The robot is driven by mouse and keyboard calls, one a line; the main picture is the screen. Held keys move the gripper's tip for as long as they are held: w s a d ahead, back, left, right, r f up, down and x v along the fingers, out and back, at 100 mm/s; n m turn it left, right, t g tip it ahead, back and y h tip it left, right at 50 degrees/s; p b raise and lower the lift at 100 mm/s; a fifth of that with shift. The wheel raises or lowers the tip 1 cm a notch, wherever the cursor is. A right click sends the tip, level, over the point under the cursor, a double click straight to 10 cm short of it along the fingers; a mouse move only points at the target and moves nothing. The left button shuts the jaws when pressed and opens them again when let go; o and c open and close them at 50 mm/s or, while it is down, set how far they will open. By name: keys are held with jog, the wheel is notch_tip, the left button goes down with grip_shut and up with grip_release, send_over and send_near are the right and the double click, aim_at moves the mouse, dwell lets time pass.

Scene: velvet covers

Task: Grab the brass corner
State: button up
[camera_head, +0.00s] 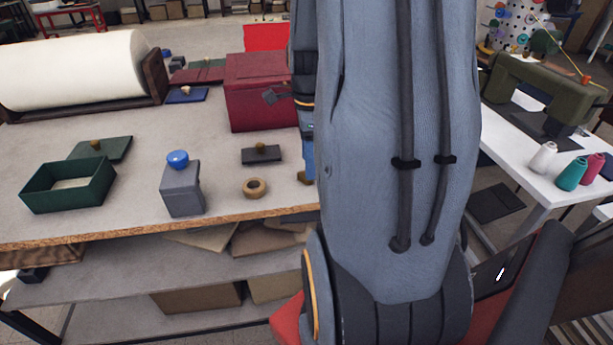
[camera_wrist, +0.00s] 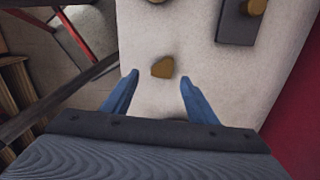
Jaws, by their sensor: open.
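The brass corner (camera_wrist: 163,67) is a small, gold-brown, rounded wedge on the pale tabletop. In the wrist view it lies between and slightly beyond the two blue fingertips of my gripper (camera_wrist: 159,77), apart from both. My gripper is open and empty. In the head view the brass corner (camera_head: 304,177) shows as a small piece near the table's front edge, partly hidden by my arm. The blue finger of my gripper (camera_head: 308,158) is just above it; the rest of the gripper is mostly hidden.
A dark lid with a brass knob (camera_head: 262,154) and a tan ring (camera_head: 255,188) lie to the left. A dark red box (camera_head: 262,95) stands behind. Farther left are a grey box with a blue knob (camera_head: 182,190) and an open green box (camera_head: 68,190).

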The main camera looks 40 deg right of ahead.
jog(key=shift+d+f+p, duration=0.2)
jog(key=shift+f+p, duration=0.35)
jog(key=shift+f, duration=1.55)
jog(key=shift+c, duration=0.4)
jog(key=c, duration=1)
